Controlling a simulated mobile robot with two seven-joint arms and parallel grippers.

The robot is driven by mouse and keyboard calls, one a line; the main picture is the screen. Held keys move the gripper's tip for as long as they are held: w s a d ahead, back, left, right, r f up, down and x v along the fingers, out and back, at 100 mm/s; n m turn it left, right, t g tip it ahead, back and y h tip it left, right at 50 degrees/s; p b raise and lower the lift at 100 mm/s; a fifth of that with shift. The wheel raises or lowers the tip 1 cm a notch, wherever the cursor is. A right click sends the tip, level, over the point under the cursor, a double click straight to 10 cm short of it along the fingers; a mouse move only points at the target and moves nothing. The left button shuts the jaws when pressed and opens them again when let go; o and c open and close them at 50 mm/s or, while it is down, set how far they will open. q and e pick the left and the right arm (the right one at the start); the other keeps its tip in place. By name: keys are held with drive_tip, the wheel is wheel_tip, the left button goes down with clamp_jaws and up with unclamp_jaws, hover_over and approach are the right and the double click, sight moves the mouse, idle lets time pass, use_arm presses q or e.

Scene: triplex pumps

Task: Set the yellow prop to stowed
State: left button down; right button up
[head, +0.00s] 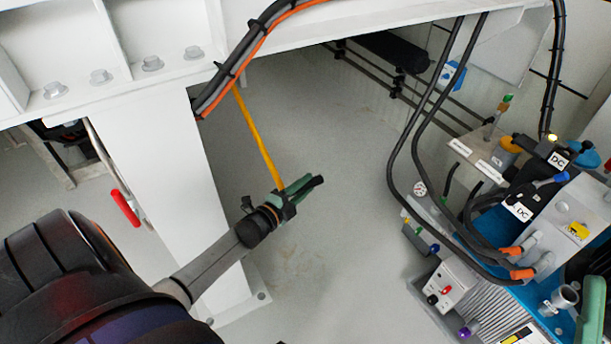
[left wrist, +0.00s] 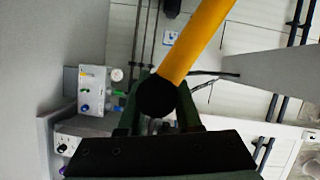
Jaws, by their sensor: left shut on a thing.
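The yellow prop (head: 257,138) is a thin rod that slopes down from under the white beam in the head view. Its upper end is hidden behind the cables. My left gripper (head: 297,190), with green fingers, is shut on the prop's lower end. In the left wrist view the prop (left wrist: 200,40) runs up and right from a black round end (left wrist: 157,95) between my left gripper's fingers (left wrist: 160,110). A green piece at the lower right edge of the head view looks like a finger of my right gripper (head: 590,312); its opening is hidden.
A white post (head: 185,170) stands left of the prop, with a red-handled lever (head: 125,207) beside it. Black and orange cables (head: 240,60) cross the beam above. A pump unit with hoses and labelled blocks (head: 520,210) fills the right side. The grey floor (head: 330,150) between is clear.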

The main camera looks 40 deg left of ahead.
use_arm(q)
drive_tip(key=shift+a+f, duration=0.25)
drive_tip(key=shift+f, duration=0.15)
use_arm(e)
drive_tip(key=shift+f, duration=0.1)
use_arm(q)
drive_tip(key=c, duration=1)
unclamp_jaws()
drive_tip(key=shift+o, duration=0.8)
drive_tip(key=shift+f, duration=0.15)
drive_tip(key=shift+o, duration=1.2)
drive_tip(key=shift+r+p, duration=0.3)
drive_tip(key=shift+r, duration=0.35)
wheel_tip(320, 180, up, 3)
drive_tip(key=shift+s+d+p, duration=0.1)
drive_tip(key=shift+d+p, duration=0.05)
drive_tip(key=shift+p, duration=0.9)
drive_tip(key=s+d+r+p, duration=0.6)
drive_tip(key=s+d+r, duration=0.2)
drive_tip(key=s, duration=0.3)
drive_tip(key=shift+r+p, duration=0.4)
drive_tip(key=shift+r, duration=0.05)
use_arm(e)
wheel_tip(320, 180, up, 8)
drive_tip(key=w+d+h, duration=0.1)
drive_tip(key=shift+m+t+h, duration=0.3)
drive_tip(key=shift+h, duration=0.1)
